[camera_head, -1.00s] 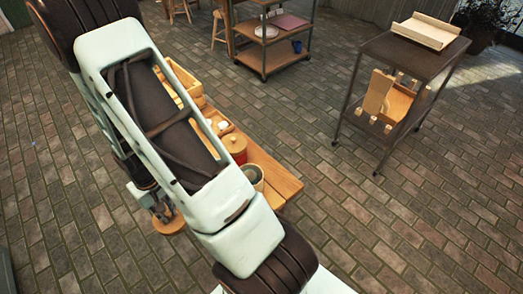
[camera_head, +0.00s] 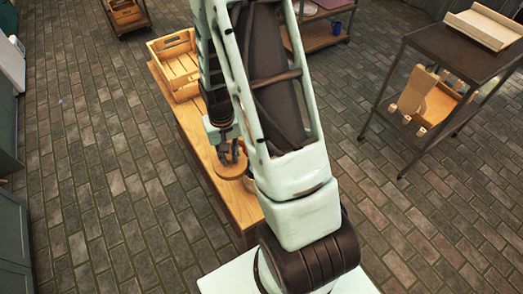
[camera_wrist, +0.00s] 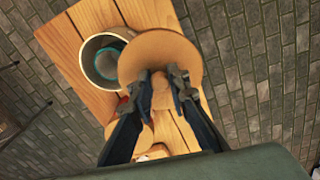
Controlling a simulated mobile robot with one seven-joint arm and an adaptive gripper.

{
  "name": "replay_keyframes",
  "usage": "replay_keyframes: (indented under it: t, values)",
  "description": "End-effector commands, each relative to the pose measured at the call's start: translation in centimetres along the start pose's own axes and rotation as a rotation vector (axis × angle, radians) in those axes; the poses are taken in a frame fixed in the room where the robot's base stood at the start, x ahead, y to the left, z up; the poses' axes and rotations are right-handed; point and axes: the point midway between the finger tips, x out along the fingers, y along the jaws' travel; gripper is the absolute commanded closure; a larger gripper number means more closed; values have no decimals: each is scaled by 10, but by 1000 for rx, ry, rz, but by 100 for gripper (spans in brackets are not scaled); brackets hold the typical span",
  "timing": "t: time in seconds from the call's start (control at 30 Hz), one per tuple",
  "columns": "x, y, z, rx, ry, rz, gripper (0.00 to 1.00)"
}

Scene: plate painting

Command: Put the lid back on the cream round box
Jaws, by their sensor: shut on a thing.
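My gripper (camera_wrist: 160,88) is shut on the knob of a round, flat wooden lid (camera_wrist: 158,50). The lid and gripper also show in the head view, with the lid (camera_head: 229,168) over the near part of the wooden table. The cream round box (camera_wrist: 88,62) stands open on the table, at the left of the lid in the wrist view. Something teal (camera_wrist: 107,62) shows inside it. The lid covers the right edge of the box in that view. The gap in height between lid and box cannot be told. In the head view my arm and the lid mostly hide the box.
The wooden table (camera_head: 240,205) bears a slatted crate (camera_head: 175,65) at its far end. A little red (camera_wrist: 122,103) shows under the gripper in the wrist view. A dark cart (camera_head: 455,50) with a tray stands at the right. Brick floor is clear at the left.

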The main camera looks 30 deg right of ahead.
Motion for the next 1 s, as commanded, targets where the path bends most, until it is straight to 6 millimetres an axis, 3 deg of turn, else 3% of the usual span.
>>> replay_keyframes:
  t: [0.1,0.33,0.57,1.0]
  values:
    - [4,32,3,101,5,0,100]
    - [-7,67,15,222,3,-6,100]
    - [-7,72,18,241,0,-8,100]
    - [32,72,18,240,0,-8,100]
